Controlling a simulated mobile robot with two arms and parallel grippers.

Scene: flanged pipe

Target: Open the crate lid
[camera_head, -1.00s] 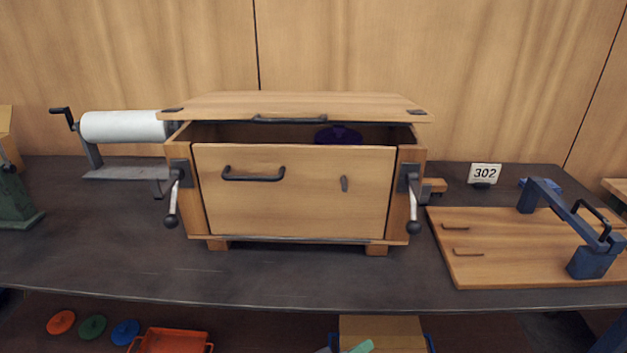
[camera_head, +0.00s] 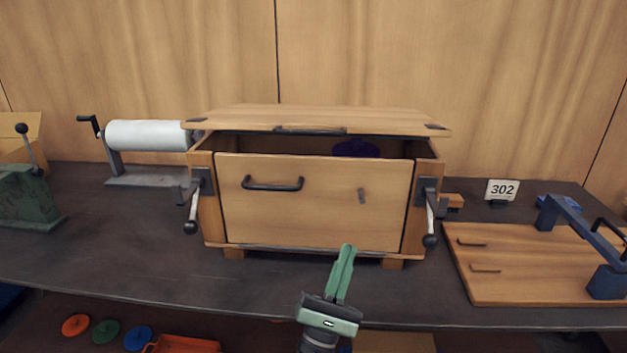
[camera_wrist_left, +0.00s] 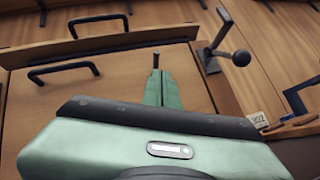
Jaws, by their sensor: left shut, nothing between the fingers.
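The wooden crate (camera_head: 315,215) stands on the dark bench. Its lid (camera_head: 320,119) sits above the body with a dark gap under its front edge, and a black lid handle (camera_head: 310,131) runs along that edge. A dark purple thing (camera_head: 357,149) shows inside. The front panel has a black handle (camera_head: 272,185). My left gripper (camera_head: 346,248), green, is shut and empty, low in front of the crate's front panel. The lid handle also shows in the left wrist view (camera_wrist_left: 100,20), up and left of the gripper's fingers (camera_wrist_left: 160,88). My right gripper is not in view.
Lever clamps with ball knobs (camera_head: 190,227) (camera_head: 430,240) hang at both crate sides. A white roll (camera_head: 147,135) stands at left. The bench front is mostly clear.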

